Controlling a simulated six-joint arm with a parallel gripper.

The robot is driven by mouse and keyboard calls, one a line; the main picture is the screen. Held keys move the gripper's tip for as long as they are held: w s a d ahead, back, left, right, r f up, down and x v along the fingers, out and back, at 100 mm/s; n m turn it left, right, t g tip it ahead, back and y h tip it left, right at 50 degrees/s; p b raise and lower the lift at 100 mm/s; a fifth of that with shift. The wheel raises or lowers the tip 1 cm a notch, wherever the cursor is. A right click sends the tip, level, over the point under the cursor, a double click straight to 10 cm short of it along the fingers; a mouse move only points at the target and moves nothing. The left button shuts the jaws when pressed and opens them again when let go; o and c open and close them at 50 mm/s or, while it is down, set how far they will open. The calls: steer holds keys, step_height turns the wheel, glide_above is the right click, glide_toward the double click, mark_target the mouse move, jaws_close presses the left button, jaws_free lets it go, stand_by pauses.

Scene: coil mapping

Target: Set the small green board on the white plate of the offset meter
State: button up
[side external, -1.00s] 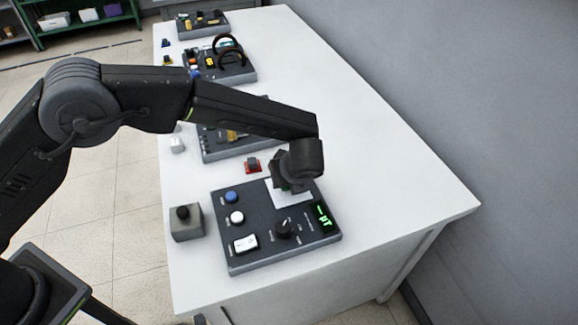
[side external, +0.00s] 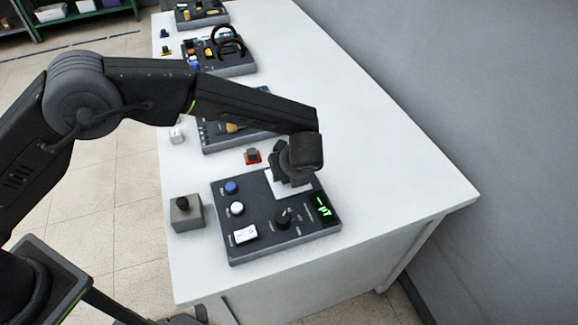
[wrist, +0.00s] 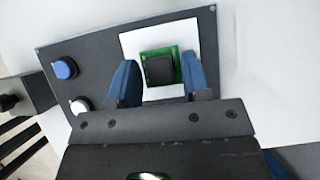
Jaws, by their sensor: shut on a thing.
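The small green board (wrist: 175,56) carries a black square block and sits between my gripper's two blue fingers. My gripper (wrist: 161,82) is shut on it. In the wrist view, the board appears over the white plate (wrist: 134,40), within its outline. Whether it touches the plate I cannot tell. In the side view, my gripper (side external: 284,178) points down at the white plate (side external: 293,190) at the back of the dark offset meter (side external: 262,232). The board is hidden there by the gripper. The meter's display (side external: 323,209) shows green dashes and µT.
The meter has a blue button (side external: 231,187), a white button (side external: 237,208), a black knob (side external: 284,217) and a white switch (side external: 245,233). A grey box with a black knob (side external: 186,213) stands left. A red-based piece (side external: 253,156) lies behind. The table's right side is clear.

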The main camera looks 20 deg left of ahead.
steer(key=shift+f, duration=0.5)
stand_by(0.9)
steer(key=o, duration=1)
steer(key=shift+o, duration=0.2)
steer(key=o, duration=0.4)
steer(key=shift+r, duration=3.5)
